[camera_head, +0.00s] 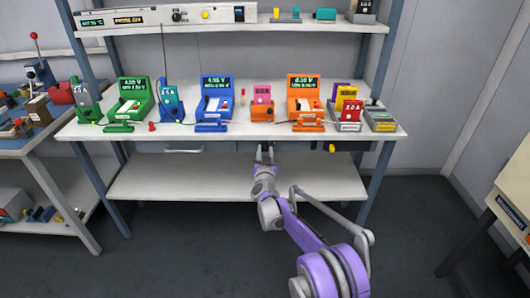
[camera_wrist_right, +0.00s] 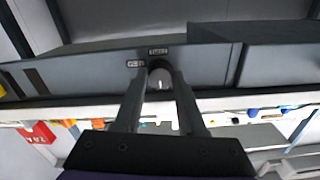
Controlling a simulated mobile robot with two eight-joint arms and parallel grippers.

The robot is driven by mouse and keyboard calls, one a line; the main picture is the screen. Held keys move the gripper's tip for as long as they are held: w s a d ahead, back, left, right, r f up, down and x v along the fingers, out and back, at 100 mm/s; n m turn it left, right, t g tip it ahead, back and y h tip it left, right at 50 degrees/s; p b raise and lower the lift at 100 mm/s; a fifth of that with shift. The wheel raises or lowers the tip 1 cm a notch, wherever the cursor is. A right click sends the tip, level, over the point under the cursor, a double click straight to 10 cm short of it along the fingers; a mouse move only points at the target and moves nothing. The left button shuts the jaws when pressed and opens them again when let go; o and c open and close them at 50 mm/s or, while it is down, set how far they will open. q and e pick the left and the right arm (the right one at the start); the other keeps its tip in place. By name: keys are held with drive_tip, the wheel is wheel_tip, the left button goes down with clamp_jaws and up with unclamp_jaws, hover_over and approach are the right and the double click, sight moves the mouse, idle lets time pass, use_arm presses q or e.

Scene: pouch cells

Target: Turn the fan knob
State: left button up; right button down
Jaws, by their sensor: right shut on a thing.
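In the head view my right gripper (camera_head: 265,154) reaches the front edge of the workbench, just under the top; the knob cannot be made out there. My left gripper is not in view.
The workbench top (camera_head: 215,139) carries several coloured testers, including a blue one (camera_head: 214,100) and an orange one (camera_head: 303,100). A yellow knob (camera_head: 331,148) sits under the front edge, right of my gripper. The lower shelf (camera_head: 180,180) is bare.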

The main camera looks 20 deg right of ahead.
drive_tip(key=shift+m, duration=0.3)
drive_tip(key=m, duration=0.4)
drive_tip(key=shift+m+p, duration=0.4)
drive_tip(key=m+p, duration=0.1)
drive_tip(key=m, duration=0.5)
drive_tip(key=c, duration=0.5)
unclamp_jaws()
